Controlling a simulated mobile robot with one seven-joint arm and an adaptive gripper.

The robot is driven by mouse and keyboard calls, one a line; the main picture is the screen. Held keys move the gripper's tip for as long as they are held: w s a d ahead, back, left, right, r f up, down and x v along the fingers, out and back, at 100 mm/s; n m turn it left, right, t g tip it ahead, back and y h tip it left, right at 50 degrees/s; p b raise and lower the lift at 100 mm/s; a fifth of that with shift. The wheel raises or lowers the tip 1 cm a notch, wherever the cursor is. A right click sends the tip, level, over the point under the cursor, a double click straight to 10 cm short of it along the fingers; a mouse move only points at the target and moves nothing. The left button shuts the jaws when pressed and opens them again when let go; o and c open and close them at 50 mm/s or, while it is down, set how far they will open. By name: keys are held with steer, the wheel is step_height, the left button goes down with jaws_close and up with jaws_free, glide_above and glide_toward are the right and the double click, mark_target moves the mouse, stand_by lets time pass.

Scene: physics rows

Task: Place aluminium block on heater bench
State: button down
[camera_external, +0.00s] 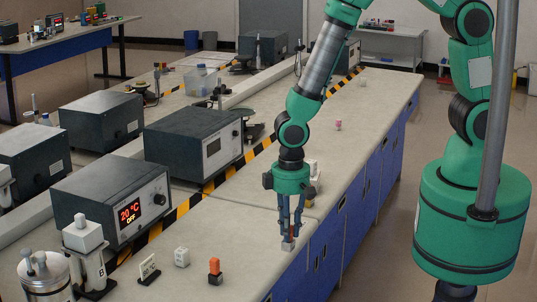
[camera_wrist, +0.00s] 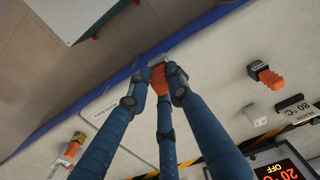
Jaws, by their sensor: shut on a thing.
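My gripper (camera_external: 290,232) points down near the right edge of the long bench (camera_external: 245,213). Its three blue fingers also show in the wrist view (camera_wrist: 160,88). They are shut on a small piece with an orange top (camera_wrist: 158,73) and a grey lower part (camera_external: 287,245), which appears to be the aluminium block. The fingers hide much of it, and I cannot tell whether it touches the bench top. A dark heater box (camera_external: 110,200) with a red display reading 20 °C OFF stands to the left. Its display also shows in the wrist view (camera_wrist: 283,168).
Left of my gripper stand an orange-and-black piece (camera_external: 215,271), a white cube (camera_external: 182,257), an 80 °C sign (camera_external: 149,269) and a stand marked B (camera_external: 93,268). More dark boxes (camera_external: 193,142) line the bench behind a striped strip. Clear bench top lies between.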

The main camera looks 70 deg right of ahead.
steer(key=shift+w, duration=0.1)
stand_by(0.3)
steer(key=w+a, duration=0.3)
steer(key=w, duration=0.4)
steer(key=w+a+f, duration=0.1)
steer(key=w+a, duration=0.3)
steer(key=w, duration=0.3)
steer(key=shift+a+f, duration=0.25)
steer(key=shift+f+b, duration=0.35)
steer(key=shift+f, duration=1.4)
steer(key=shift+f, duration=0.15)
steer(key=c, duration=1.6)
jaws_free()
steer(key=shift+o, duration=0.2)
